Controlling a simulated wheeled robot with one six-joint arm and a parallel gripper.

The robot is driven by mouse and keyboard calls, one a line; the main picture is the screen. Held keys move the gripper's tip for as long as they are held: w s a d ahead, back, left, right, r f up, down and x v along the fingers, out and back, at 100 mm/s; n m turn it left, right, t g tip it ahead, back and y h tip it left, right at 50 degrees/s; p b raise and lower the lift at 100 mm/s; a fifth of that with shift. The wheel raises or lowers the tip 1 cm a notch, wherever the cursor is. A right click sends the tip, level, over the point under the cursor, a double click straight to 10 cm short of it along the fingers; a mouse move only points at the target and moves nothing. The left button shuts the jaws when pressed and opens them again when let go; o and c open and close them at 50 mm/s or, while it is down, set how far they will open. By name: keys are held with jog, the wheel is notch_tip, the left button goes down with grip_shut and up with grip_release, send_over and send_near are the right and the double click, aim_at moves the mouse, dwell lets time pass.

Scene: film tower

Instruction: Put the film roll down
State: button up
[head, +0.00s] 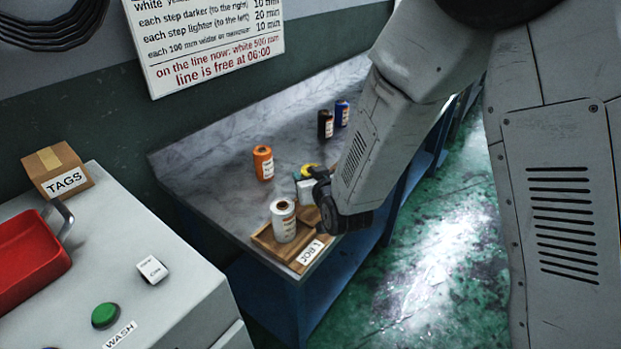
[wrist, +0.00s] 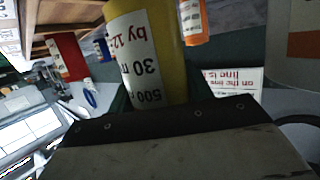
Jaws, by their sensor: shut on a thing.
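The film roll in my gripper is yellow with a white printed label; it fills the upper middle of the wrist view (wrist: 160,45). In the head view only a small yellow part (head: 308,167) shows beside my gripper (head: 322,200), which hides much of that spot. My gripper is shut on this roll, over the front part of the bench (head: 215,165). I cannot tell whether the roll touches the bench top.
An orange roll (head: 263,163) stands behind on the bench. A dark roll (head: 325,124) and a blue roll (head: 342,113) stand farther back. Bare bench shows around the orange roll. A grey cabinet (head: 190,275) with a red tray (head: 30,255) is at left.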

jog(key=shift+w+d, duration=0.1)
jog(key=shift+w, duration=0.6)
jog(key=f, duration=0.3)
jog(key=shift+s+a, duration=0.1)
jog(key=shift+a, duration=0.1)
jog(key=shift+d+f, duration=0.25)
jog(key=shift+f, duration=0.05)
jog(key=o, duration=1.1)
jog(key=shift+f, duration=0.15)
